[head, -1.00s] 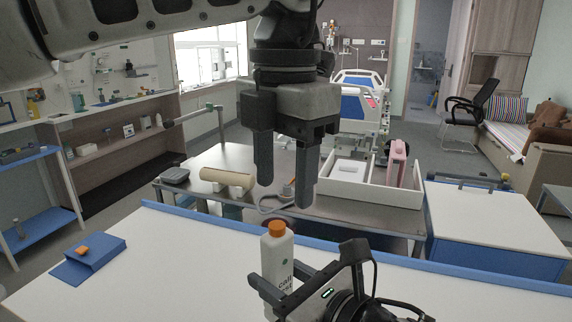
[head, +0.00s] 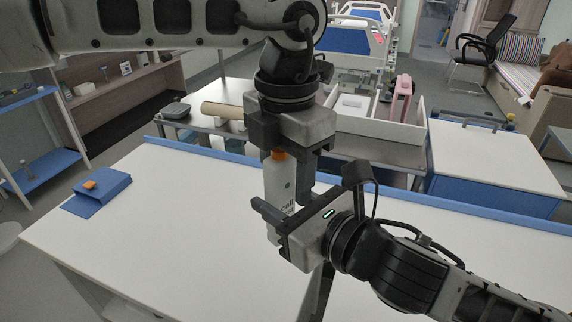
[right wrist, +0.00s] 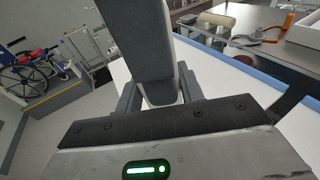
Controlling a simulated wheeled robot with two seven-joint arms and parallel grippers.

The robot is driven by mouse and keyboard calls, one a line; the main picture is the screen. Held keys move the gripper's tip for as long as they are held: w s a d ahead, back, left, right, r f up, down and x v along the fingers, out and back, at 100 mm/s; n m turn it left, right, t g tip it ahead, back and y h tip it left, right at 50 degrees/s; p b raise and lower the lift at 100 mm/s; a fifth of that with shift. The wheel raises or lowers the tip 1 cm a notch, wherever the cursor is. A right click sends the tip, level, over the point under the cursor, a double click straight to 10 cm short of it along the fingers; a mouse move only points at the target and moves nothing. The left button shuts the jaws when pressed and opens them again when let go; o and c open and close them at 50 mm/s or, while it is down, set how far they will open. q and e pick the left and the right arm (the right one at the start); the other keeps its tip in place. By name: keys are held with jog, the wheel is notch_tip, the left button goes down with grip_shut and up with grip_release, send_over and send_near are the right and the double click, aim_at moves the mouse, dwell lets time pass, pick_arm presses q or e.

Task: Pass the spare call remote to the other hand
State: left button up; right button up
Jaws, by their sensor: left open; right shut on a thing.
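The spare call remote (head: 279,187) is a white upright block with an orange top and dark lettering reading "call". My right gripper (head: 284,222) is shut on its lower part, above the white table. My left gripper (head: 284,168) points down from above, open, with its fingers around the remote's upper part; I cannot tell whether they touch it.
The white table (head: 150,235) is mostly clear. A blue holder (head: 97,196) with an orange piece sits at its left. Behind it a metal table holds a white divided tray (head: 385,133), a pink case (head: 402,97) and a tan roll (head: 222,110).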

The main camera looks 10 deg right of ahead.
pick_arm(q)
jog(key=c, duration=1.1)
pick_arm(e)
jog(key=o, duration=1.3)
jog(key=shift+c, duration=0.2)
